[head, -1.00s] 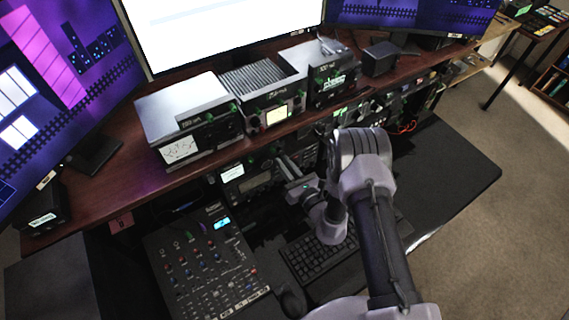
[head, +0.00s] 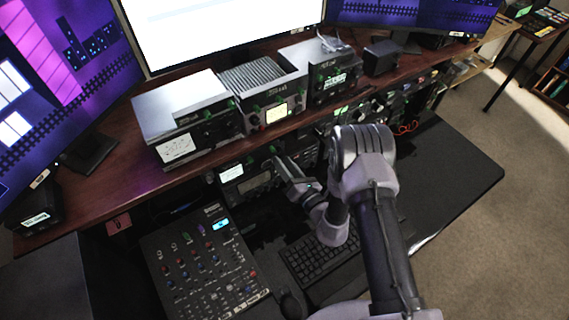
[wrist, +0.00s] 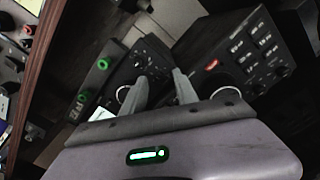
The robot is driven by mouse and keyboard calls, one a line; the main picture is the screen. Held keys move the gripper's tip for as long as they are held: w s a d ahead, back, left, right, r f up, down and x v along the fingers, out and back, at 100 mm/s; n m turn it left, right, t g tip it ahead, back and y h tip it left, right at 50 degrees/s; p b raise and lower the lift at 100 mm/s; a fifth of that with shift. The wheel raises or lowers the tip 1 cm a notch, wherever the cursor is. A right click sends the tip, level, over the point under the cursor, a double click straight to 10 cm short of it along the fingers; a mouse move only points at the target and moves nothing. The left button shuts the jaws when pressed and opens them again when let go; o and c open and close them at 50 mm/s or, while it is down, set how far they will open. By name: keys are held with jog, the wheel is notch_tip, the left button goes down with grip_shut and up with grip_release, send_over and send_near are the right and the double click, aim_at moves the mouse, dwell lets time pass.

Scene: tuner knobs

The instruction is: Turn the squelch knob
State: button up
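My gripper (wrist: 161,76) is open in the wrist view, with its two grey fingers apart and nothing visible between them. It points at the dark front of a radio unit (wrist: 152,62) with small knobs. A second black unit (wrist: 237,52) with white-lettered buttons and a red lit mark is to its right. I cannot tell which knob is the squelch knob, as the labels are too small to read. In the head view my gripper (head: 280,162) is at the lower radios under the shelf, beside the radio with the lit display (head: 232,173). Its fingertips are hard to make out there.
The wooden shelf (head: 110,182) runs above the lower radios and carries several silver-topped units. A mixer (head: 205,262) lies at the lower left. A keyboard (head: 310,258) lies below my arm. Green knobs (wrist: 103,64) show left of my fingers.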

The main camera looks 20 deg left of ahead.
jog(key=p+v, duration=0.1)
jog(key=v, duration=1.6)
jog(key=shift+d, duration=0.2)
jog(key=shift+s, duration=0.15)
dwell(1.1)
